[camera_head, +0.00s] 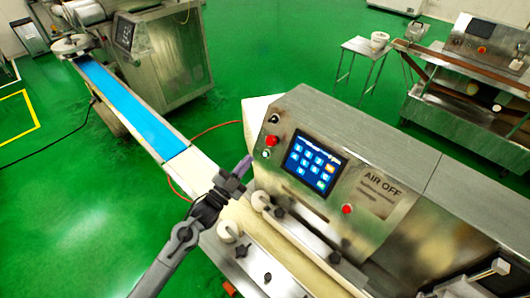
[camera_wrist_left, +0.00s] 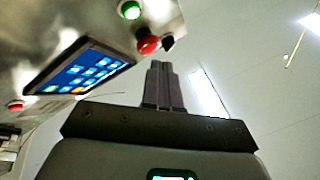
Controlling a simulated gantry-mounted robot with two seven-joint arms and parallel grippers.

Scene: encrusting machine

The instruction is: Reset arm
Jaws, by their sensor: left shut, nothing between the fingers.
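My left gripper (camera_head: 243,166) is in front of the steel encrusting machine (camera_head: 300,115), near its control panel. In the left wrist view the gripper (camera_wrist_left: 162,68) has its fingers together with nothing between them. The blue touchscreen (camera_head: 312,163) is right of the gripper in the head view, and it also shows at the left of the wrist view (camera_wrist_left: 85,70). A red button (camera_head: 271,140) sits above the gripper on the panel; it also shows in the wrist view (camera_wrist_left: 147,42). The fingers appear apart from the panel. My right gripper is not in view.
A blue conveyor belt (camera_head: 125,105) runs up to another steel machine (camera_head: 165,55) at the upper left. White knobs (camera_head: 229,231) stand close below my left gripper. Green floor is open at the left.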

